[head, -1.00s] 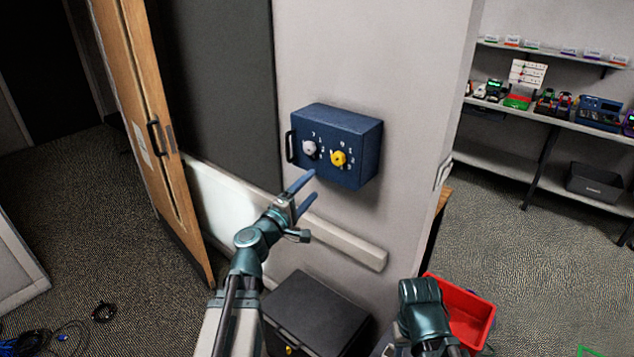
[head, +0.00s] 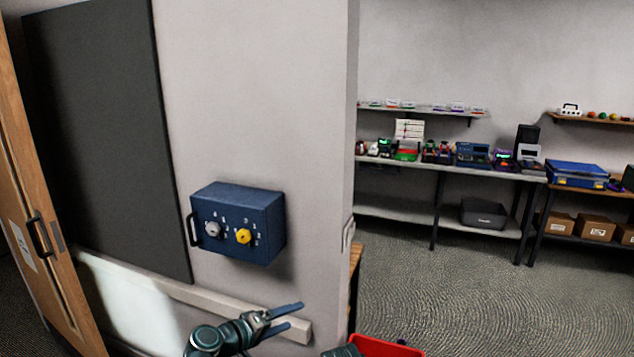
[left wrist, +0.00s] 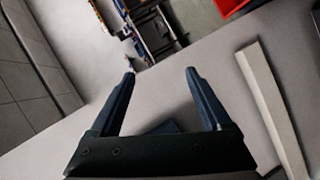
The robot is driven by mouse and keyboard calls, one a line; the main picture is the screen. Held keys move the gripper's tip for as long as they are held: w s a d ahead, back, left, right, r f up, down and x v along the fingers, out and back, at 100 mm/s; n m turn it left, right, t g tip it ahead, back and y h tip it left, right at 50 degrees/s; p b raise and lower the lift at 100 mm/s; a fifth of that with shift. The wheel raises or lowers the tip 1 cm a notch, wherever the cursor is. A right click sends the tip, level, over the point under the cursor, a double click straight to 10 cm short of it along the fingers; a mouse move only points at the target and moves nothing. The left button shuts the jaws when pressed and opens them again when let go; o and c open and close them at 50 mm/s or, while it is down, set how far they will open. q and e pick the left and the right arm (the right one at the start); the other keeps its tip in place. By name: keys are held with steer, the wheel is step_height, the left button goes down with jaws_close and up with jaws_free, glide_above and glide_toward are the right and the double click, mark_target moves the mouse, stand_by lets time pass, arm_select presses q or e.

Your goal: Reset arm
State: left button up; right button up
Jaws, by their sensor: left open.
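My left gripper (head: 294,317) is open and empty in the head view, below and to the right of the blue wall box (head: 262,230). It is apart from the box. The box has a grey knob (head: 213,230), a yellow knob (head: 243,236) and a dark handle on its left side. In the left wrist view the left gripper's two dark fingers (left wrist: 160,75) are spread, with the pale wall beyond and nothing between them. A dark part of my right arm (head: 342,351) shows at the bottom edge; its fingers are not visible.
A pale rail (head: 190,292) runs along the wall behind my left gripper. A red bin (head: 385,346) is at the bottom edge. Shelves with devices (head: 450,173) stand at the back right. The floor (head: 450,300) before them is clear. A wooden door (head: 40,240) is at the left.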

arm_select(q)
steer(key=s+d+f+m+g+y, duration=0.2)
steer(key=s+d+f+m+g, duration=0.2)
steer(key=s+d+f+g, duration=0.3)
steer(key=s+a+f+m+g+y, duration=0.4)
steer(key=s+f+y, duration=0.4)
steer(key=s, duration=0.3)
steer(key=shift+s+a+m+y, duration=0.25)
steer(key=shift+a+m+y, duration=0.15)
steer(key=shift+m+y, duration=0.2)
